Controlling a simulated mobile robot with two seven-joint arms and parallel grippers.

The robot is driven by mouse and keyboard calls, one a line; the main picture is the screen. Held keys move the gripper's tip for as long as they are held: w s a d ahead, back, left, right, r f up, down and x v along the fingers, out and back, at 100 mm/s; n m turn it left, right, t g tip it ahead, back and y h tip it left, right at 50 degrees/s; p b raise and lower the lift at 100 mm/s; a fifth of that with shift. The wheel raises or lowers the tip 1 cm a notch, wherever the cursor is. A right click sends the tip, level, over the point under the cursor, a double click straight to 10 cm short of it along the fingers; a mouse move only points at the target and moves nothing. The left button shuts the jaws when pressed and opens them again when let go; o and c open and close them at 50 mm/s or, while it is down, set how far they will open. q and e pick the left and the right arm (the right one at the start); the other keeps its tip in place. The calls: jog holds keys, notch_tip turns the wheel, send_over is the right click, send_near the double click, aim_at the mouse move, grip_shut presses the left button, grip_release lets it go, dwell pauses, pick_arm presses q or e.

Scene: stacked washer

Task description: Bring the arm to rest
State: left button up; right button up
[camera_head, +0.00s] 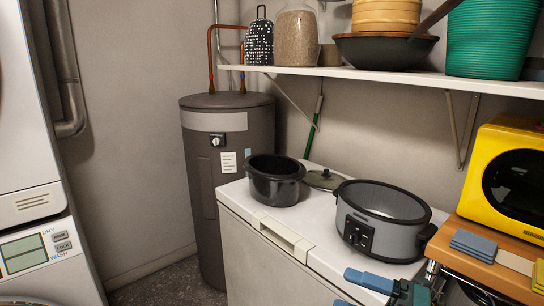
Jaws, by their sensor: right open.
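My right gripper (356,291) is at the bottom right of the head view, over the front of the white chest-like appliance (325,258). Its blue fingers point left and are apart, with nothing seen between them; the lower finger is cut by the picture's bottom edge. The gripper is in front of and below the grey slow cooker base (359,235), apart from it in the picture. My left gripper is not in view.
A black pot (275,188) and a lid (323,180) lie on the white top. A yellow microwave (505,165) and blue folded pieces (475,244) are on a wooden surface at right. A loaded shelf (400,77) hangs above. A stacked washer (30,220) stands left.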

jog(key=s+d+f+m+t+h+p, duration=0.15)
jog(key=f+m+t+h, duration=0.4)
jog(key=m, duration=0.55)
jog(key=s+f+m+t+h, duration=0.2)
jog(key=f+m+h, duration=0.5)
jog(key=m, duration=0.4)
jog(key=s+a+f+m+g+h, duration=0.1)
jog(key=s+a+f+m+g, duration=0.1)
jog(key=s+f+m+g, duration=0.3)
jog(key=s+f+m, duration=0.3)
jog(key=s+f, duration=0.1)
jog(key=f, duration=0.3)
jog(key=shift+s+a+h, duration=0.35)
jog(key=shift+s, duration=0.05)
